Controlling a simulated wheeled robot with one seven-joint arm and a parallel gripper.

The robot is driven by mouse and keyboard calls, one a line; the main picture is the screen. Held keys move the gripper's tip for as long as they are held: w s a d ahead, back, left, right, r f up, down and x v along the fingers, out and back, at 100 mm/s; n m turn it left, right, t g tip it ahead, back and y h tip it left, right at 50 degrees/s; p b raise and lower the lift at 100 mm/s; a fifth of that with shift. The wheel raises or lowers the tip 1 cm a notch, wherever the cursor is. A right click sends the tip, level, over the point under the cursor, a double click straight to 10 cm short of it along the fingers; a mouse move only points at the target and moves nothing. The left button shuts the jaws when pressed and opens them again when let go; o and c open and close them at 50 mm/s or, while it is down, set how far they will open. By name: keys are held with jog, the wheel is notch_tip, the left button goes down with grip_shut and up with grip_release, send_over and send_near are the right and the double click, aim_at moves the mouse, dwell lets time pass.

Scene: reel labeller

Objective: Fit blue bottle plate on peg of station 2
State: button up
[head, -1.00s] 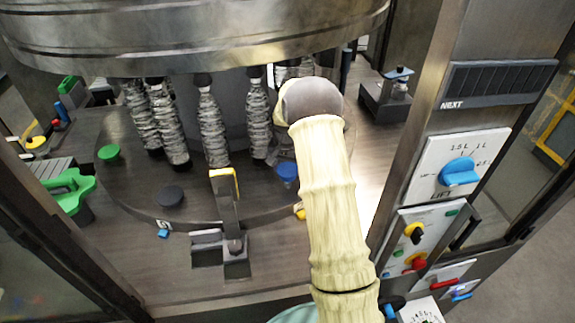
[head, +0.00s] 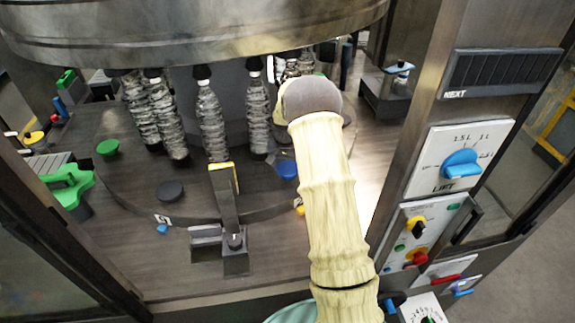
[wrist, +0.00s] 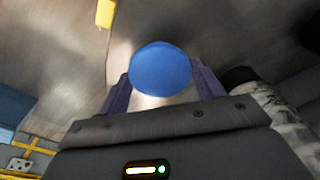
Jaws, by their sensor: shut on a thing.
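The blue bottle plate (wrist: 160,69) is a round disc between the two fingers of my gripper (wrist: 158,88) in the wrist view. In the head view the blue plate (head: 287,169) shows just left of my arm, over the right part of the dark round table (head: 215,196). My gripper is hidden behind my arm there. I cannot tell whether the plate touches the table. A green plate (head: 108,147) and a black plate (head: 170,192) are on the table's left and front. A small white mark (head: 163,219) is on its front rim. No bare peg is clearly visible.
Several wrapped bottles (head: 211,120) hang below the big metal drum (head: 190,30), close to the plate. A post with a yellow top (head: 222,178) stands at the table's front. The control panel (head: 461,163) is on the right. One bottle (wrist: 283,112) shows beside the gripper in the wrist view.

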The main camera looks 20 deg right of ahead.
aim_at(286, 172)
jog(key=shift+f+b, duration=0.75)
jog(key=shift+f, duration=0.45)
jog(key=o, duration=1.1)
jog(key=r+b, duration=0.1)
jog(key=r, duration=0.3)
jog(key=r+b, duration=0.1)
jog(key=r, duration=0.3)
jog(key=s+a+r+b, duration=0.1)
jog(key=r, duration=0.3)
jog(key=shift+b, duration=0.35)
jog(key=shift+s, duration=0.1)
